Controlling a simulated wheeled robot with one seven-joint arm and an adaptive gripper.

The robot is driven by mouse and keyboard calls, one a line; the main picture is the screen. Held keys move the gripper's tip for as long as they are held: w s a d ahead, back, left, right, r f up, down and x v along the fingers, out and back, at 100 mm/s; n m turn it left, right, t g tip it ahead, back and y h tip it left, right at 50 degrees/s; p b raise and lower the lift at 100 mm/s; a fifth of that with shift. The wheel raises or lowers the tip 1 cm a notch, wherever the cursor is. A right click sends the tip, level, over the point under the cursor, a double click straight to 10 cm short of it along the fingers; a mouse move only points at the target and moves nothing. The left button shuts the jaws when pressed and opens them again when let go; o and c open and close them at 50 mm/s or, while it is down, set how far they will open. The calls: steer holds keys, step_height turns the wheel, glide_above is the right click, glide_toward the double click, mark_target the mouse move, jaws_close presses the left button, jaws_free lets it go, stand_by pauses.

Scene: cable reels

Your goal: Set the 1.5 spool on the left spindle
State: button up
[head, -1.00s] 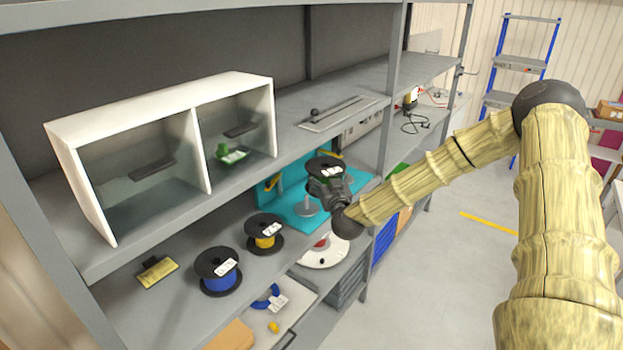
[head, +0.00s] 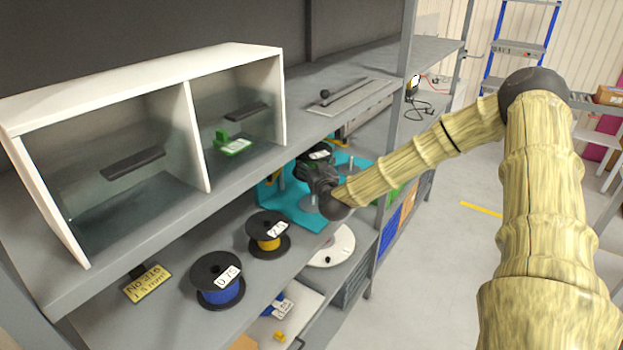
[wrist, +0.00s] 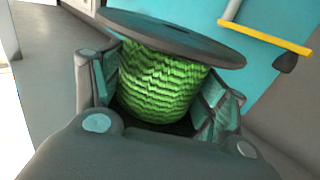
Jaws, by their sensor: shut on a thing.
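My gripper (head: 318,172) is shut on a spool (head: 318,152) with black flanges and a white label too small to read. In the wrist view the spool's green wire winding (wrist: 158,85) sits between the two fingers of my gripper (wrist: 160,98), with its upper flange tilted in the picture. The turquoise spindle stand (head: 290,207) is on the shelf behind and below my gripper. A grey round spindle base (head: 309,203) shows in part beside my gripper. A grey post (head: 352,163) stands farther right. My gripper and the spool hide part of the stand.
On the shelf are a blue-wire spool (head: 218,282) marked 0.75, a yellow-wire spool (head: 268,235) and a yellow card (head: 147,284) reading 1.5 mm². A white two-bay cabinet (head: 185,85) stands on the shelf above. The upper shelf edge (head: 225,178) runs close to my gripper.

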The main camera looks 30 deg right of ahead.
step_height(320, 180, down, 4)
steer(key=shift+w+d+r+b, duration=0.15)
steer(key=shift+r+b, duration=0.1)
steer(key=shift+b, duration=1)
steer(key=shift+f, duration=0.15)
steer(key=shift+f, duration=0.1)
steer(key=shift+f+b, duration=0.7)
steer(key=shift+b, duration=0.05)
steer(key=shift+s, duration=0.2)
steer(key=shift+f+b, duration=1.75)
steer(key=shift+f, duration=0.8)
steer(key=shift+s+f, duration=0.15)
